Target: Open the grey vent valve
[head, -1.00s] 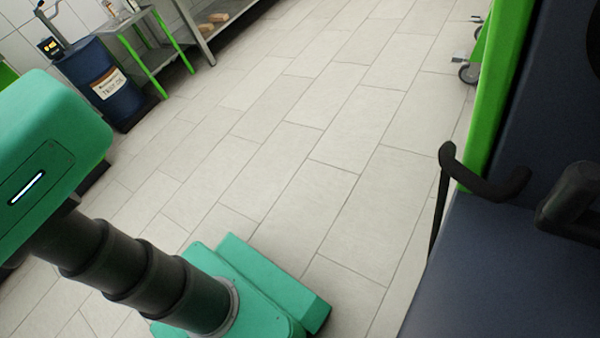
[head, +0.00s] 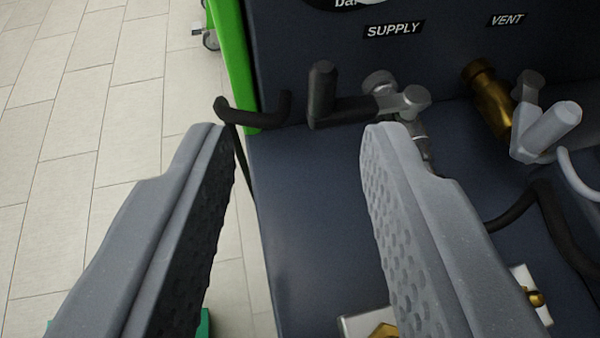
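The grey vent valve handle (head: 546,132) is at the upper right of the head view, below the VENT label (head: 507,19). It joins a brass fitting (head: 490,98) on the dark panel. My gripper (head: 290,135) is open and empty, with its two grey fingers spread wide. The fingertips are left of the vent valve and clear of it. The right fingertip shows just below the supply valve's black handle (head: 345,105) and grey metal body; whether they touch I cannot tell.
The SUPPLY label (head: 394,29) is above the supply valve. A black hook-shaped bar (head: 255,112) is at the bench's left edge, by a green post (head: 232,60). A dark hose (head: 545,205) curves at the right. Brass fittings (head: 384,331) are low on the bench. Tiled floor is open at left.

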